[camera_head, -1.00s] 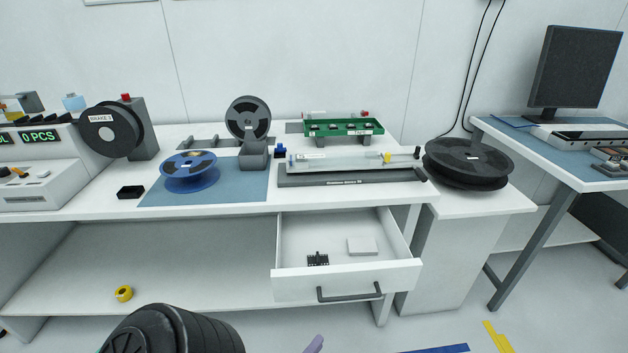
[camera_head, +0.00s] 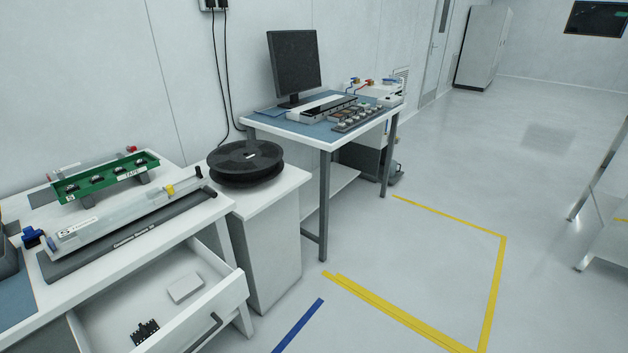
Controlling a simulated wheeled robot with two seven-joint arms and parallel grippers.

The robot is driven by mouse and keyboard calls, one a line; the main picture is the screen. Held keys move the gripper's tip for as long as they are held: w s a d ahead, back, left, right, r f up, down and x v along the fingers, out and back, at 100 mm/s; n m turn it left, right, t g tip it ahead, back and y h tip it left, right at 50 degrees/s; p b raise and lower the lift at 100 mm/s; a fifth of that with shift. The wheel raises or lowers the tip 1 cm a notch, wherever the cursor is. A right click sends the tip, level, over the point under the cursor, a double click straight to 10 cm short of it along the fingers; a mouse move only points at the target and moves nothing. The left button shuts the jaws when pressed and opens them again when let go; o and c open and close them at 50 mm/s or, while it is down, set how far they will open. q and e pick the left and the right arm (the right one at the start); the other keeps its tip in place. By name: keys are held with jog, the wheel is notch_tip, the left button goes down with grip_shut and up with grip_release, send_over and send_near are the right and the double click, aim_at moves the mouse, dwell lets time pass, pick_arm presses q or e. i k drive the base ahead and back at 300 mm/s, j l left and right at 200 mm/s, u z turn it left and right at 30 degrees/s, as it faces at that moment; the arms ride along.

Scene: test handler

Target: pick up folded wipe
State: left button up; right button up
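A small white flat block, which looks like the folded wipe (camera_head: 185,288), lies in the open drawer (camera_head: 222,294) at the lower left. A small black pronged part (camera_head: 145,331) lies in the same drawer, nearer the front. The two are apart. Neither of my grippers is in view.
The drawer juts out from under the white workbench (camera_head: 205,212), which bears a green board fixture (camera_head: 105,178) and a long grey bar (camera_head: 130,235). Black reels (camera_head: 245,163) sit on a white cabinet. A second bench (camera_head: 325,145) holds a monitor (camera_head: 295,62). Open floor lies to the right.

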aim_at(191, 284)
jog(key=u, duration=1.2)
